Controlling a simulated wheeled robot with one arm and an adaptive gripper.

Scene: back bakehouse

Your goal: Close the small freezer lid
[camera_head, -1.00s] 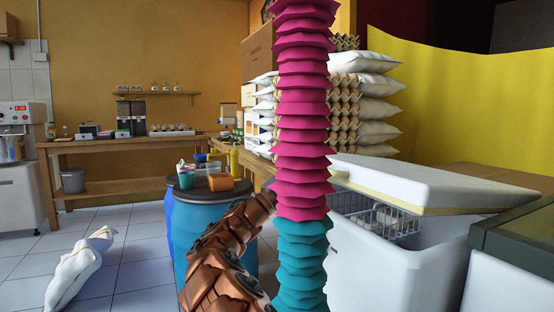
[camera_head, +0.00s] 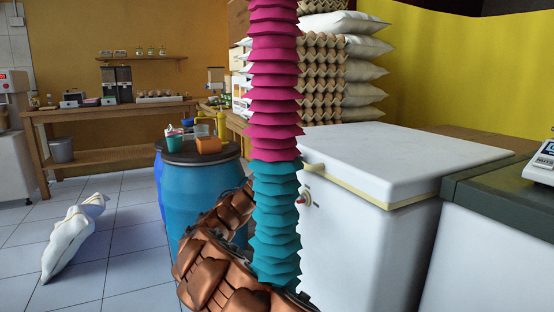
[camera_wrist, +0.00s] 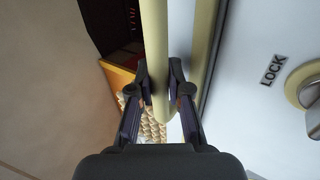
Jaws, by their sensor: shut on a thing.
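The small white freezer (camera_head: 365,235) stands right of my column in the head view. Its white lid (camera_head: 400,155) lies down over the box, with a cream strip (camera_head: 375,195) along the front edge. No opening shows between lid and box from here. In the wrist view my gripper (camera_wrist: 160,88) is shut on a cream bar, which looks like the lid handle (camera_wrist: 155,40). The cream strip runs beside it (camera_wrist: 208,40). A LOCK label (camera_wrist: 272,70) and a round knob (camera_wrist: 308,85) are on the white face at right. In the head view my gripper is hidden behind my column.
A blue barrel (camera_head: 200,200) with small items on top stands left of my column. A dark green-topped counter (camera_head: 500,205) with a scale (camera_head: 542,163) adjoins the freezer at right. A white sack (camera_head: 70,240) lies on the floor at left.

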